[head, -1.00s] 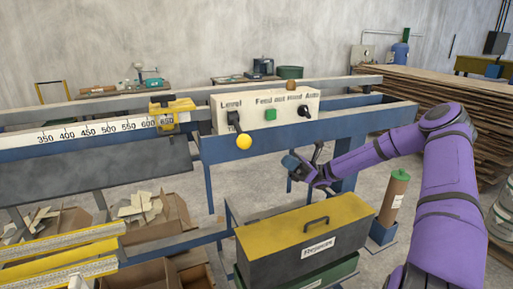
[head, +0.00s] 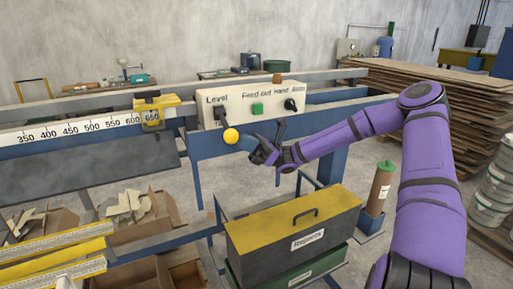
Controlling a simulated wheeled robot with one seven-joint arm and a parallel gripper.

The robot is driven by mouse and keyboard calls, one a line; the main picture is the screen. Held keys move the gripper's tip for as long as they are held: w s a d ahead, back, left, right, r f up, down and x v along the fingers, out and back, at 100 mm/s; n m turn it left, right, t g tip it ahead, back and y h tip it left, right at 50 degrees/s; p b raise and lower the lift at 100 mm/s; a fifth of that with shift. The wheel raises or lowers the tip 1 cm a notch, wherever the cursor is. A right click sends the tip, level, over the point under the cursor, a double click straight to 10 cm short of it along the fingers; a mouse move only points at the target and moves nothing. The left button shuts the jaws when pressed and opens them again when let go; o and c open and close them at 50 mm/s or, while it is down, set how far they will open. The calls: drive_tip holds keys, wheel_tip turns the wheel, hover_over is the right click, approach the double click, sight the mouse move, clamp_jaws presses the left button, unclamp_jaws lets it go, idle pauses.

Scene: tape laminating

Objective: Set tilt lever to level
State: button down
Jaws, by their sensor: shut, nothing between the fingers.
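The tilt lever (head: 222,114) is a dark bar on the left end of the cream control panel (head: 265,93), under the word "Level". It hangs downward and ends in a yellow ball knob (head: 231,136). My gripper (head: 254,152) is shut and empty, just right of and slightly below the yellow knob. In the picture it looks close to the knob, but I cannot tell whether they touch. The fingertips are small and dark, hard to make out.
A green button (head: 257,109) and a black rotary switch (head: 291,104) sit on the same panel. The blue machine beam (head: 212,145) runs behind my gripper. A yellow-lidded rejects box (head: 290,235) stands below, with a brown tube (head: 381,187) to its right.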

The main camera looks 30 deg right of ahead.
drive_tip(key=shift+a+r, duration=0.3)
drive_tip(key=shift+a, duration=0.15)
drive_tip(key=shift+s, duration=0.1)
